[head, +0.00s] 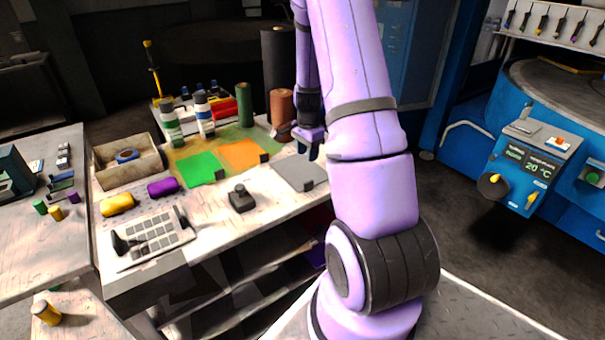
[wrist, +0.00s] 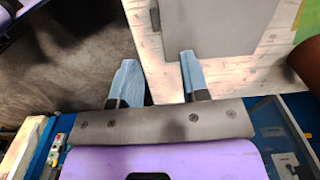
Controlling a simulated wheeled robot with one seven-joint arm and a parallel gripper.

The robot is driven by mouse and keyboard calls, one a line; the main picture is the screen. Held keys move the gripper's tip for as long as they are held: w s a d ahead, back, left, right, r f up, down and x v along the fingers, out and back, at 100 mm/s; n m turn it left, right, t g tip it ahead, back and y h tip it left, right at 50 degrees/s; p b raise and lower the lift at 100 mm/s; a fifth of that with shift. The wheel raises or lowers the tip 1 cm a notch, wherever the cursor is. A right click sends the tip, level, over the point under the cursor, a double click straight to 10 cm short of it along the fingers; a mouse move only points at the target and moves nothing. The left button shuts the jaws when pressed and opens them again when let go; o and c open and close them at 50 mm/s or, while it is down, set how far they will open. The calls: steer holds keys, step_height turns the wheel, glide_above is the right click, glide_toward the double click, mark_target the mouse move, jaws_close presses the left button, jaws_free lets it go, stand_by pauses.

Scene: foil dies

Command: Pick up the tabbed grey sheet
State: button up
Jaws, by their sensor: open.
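The grey sheet (head: 298,174) lies flat on the workbench, to the right of the orange sheet. In the wrist view the grey sheet (wrist: 215,30) fills the upper middle, and its dark tab (wrist: 155,17) sits on its left edge. In the wrist view my gripper (wrist: 158,70) is open and empty. The tab lies beyond the fingertips, roughly in line with the gap between them.
The green sheet (head: 200,168) and the orange sheet (head: 240,154) lie to the left, with dark tabs. A small black device (head: 241,200) stands in front. Bottles and upright rolls (head: 245,104) stand behind. The bench edge (wrist: 150,68) passes close to the fingers.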

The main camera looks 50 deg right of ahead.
mark_target(311, 182)
steer(key=shift+s+d+f+m, duration=0.2)
steer(key=shift+d+f, duration=0.1)
steer(key=shift+f, duration=0.2)
steer(key=shift+s+d+f+m, duration=0.15)
steer(key=shift+d+f+m, duration=0.1)
steer(key=shift+f, duration=0.25)
step_height(311, 182, down, 11)
steer(key=shift+s+r, duration=0.1)
steer(key=shift+r, duration=0.1)
steer(key=shift+c, duration=0.4)
jaws_close()
